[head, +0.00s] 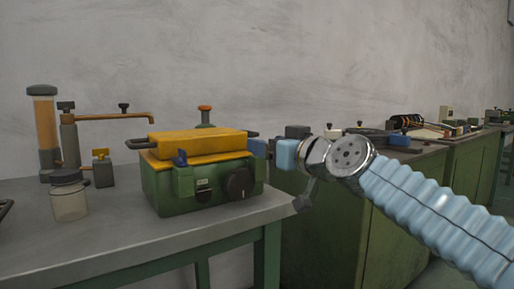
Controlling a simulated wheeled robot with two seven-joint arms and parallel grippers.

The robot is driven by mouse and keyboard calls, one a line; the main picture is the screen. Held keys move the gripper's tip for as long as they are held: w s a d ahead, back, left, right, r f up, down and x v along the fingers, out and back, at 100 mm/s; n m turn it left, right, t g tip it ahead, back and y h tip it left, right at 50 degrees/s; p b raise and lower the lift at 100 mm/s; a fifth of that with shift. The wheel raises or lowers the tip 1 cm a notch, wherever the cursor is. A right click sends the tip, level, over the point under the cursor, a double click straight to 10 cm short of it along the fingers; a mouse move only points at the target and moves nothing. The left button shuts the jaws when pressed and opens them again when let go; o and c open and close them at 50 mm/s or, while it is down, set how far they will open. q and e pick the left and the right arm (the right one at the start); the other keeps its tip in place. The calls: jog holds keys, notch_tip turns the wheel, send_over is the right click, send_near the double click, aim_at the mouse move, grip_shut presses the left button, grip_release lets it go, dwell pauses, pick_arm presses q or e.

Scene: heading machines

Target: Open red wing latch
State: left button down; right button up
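A green box (165,196) with a yellow lid (195,143) sits on the grey workbench. The lid looks closed. An orange-red knob (205,108) tops a green part behind the box. My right arm comes in from the right, and its gripper (268,149) is at the box's right side, near the lid's edge. I cannot tell whether it touches the box or whether its fingers are open. My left gripper is not in view.
A clear jar (70,201) with a dark lid stands left of the box. Behind it are an amber cylinder (44,125) and a brass pipe fitting (110,116). Green cabinets (400,200) with clutter run along the right. The bench front (125,240) is clear.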

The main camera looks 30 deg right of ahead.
jog(key=s, duration=0.7)
jog(key=shift+d, duration=0.2)
